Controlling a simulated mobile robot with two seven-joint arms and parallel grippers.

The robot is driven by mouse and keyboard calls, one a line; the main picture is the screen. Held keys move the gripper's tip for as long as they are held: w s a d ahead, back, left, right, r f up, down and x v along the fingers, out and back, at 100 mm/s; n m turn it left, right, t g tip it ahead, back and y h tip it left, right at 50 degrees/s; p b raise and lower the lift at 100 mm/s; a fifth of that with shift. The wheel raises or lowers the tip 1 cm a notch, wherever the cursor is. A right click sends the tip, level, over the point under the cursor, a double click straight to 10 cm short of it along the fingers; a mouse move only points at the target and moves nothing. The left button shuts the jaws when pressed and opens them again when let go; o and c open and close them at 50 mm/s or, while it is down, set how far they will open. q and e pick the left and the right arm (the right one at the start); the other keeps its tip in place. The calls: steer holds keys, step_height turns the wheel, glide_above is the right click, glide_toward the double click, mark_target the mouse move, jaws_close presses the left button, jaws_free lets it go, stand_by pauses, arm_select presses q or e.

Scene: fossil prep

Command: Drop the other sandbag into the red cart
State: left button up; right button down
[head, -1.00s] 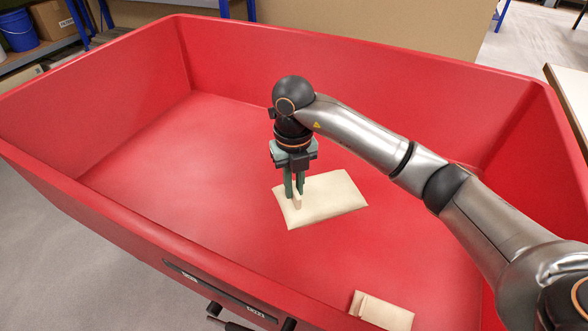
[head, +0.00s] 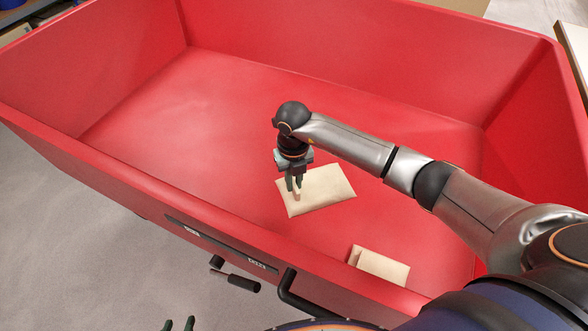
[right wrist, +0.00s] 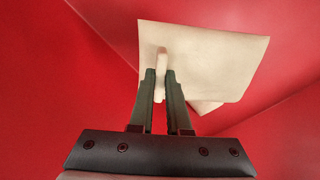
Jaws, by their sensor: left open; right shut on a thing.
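My right gripper (head: 294,188) reaches down inside the red cart (head: 160,110), shut on the raised ridge of a cream sandbag (head: 325,187). The bag's broad body spreads to the right of the fingers; I cannot tell whether it touches the cart floor. In the right wrist view, the ridge of this sandbag (right wrist: 215,60) is between the two fingertips (right wrist: 161,82). Another cream sandbag (head: 383,267) lies in the cart close to the near wall, partly hidden by the rim. My left gripper (head: 178,325) is open and empty outside the cart, with only its fingertips showing.
The cart's high walls surround the right gripper, and its near rim (head: 130,198) runs between the two grippers. Black handle parts (head: 238,282) stick out from the near side. Most of the cart floor to the left is bare. A pale tabletop edge (head: 572,40) stands at far right.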

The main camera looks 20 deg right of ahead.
step_height(320, 180, down, 13)
steer(key=b, duration=0.9)
steer(key=shift+b, duration=0.3)
steer(key=shift+w, duration=0.1)
steer(key=c, duration=0.8)
jaws_free()
steer(key=shift+c, duration=0.2)
steer(key=shift+o, duration=0.2)
steer(key=shift+s+f, duration=0.2)
steer(key=shift+s, duration=0.05)
step_height(320, 180, up, 12)
steer(key=p, duration=0.9)
steer(key=shift+w+r+p, duration=0.1)
steer(key=shift+r+p, duration=0.1)
steer(key=shift+p, duration=0.15)
steer(key=shift+f, duration=0.1)
